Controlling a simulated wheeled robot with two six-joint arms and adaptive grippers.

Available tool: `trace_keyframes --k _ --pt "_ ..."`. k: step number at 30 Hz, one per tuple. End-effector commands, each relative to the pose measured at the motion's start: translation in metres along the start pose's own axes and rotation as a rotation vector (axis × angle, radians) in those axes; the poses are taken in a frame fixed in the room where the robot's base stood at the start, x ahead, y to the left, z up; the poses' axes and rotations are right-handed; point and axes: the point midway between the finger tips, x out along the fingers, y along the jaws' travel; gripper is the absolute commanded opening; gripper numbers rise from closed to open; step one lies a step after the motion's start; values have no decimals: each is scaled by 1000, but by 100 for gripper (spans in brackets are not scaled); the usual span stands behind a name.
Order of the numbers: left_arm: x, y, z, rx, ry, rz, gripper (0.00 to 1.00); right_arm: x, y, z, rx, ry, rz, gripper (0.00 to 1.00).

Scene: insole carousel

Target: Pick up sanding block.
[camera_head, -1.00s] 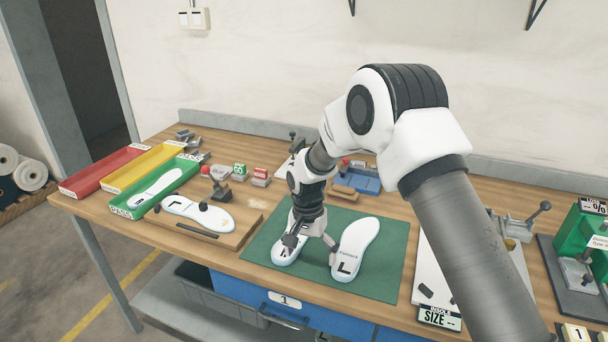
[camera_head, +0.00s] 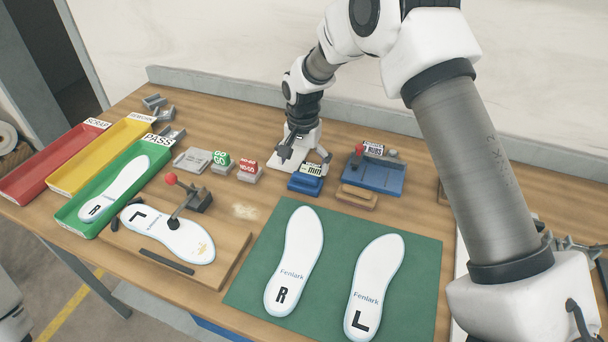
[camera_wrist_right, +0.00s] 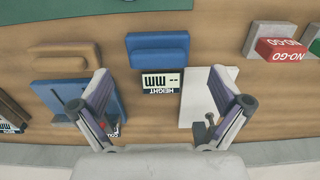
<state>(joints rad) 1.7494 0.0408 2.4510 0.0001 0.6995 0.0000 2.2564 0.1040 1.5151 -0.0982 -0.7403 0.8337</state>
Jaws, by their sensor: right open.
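The sanding block appears to be the tan and brown block (camera_head: 357,197) lying on the wooden bench in front of a blue tray. In the right wrist view the block (camera_wrist_right: 64,57) is at the upper left, outside the jaws. My right gripper (camera_head: 304,163) is open and empty at the back of the bench, left of and behind the block. In the right wrist view the open fingers (camera_wrist_right: 162,84) spread over the height gauge. My left gripper is out of view.
The blue height gauge (camera_head: 306,184) stands close beside the block. The blue tray (camera_head: 379,179) has a red-knobbed part. GO (camera_head: 221,163) and NO-GO (camera_head: 248,172) blocks stand left. Two insoles lie on the green mat (camera_head: 335,250) in front. A low ledge runs along the wall.

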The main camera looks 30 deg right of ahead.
Motion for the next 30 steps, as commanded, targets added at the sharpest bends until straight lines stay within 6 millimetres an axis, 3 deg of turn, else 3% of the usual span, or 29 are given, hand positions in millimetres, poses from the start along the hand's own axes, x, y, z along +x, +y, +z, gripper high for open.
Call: trace_keyframes --k 7,14,15,20,21,23,24,30 --pt "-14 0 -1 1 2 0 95 42 3 -2 1 -3 3 100" --pt "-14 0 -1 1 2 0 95 48 2 -2 0 -1 0 100" --pt "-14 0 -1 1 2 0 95 48 2 -2 0 -1 0 96" --pt "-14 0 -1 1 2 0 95 48 2 -3 0 -1 0 40" --pt "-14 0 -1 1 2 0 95 49 3 -2 0 -1 1 33" --pt "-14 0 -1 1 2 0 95 49 3 -2 0 -1 1 33" --pt "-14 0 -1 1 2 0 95 49 3 -2 0 -1 1 27" --pt "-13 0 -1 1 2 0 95 50 3 -2 1 -2 2 27"
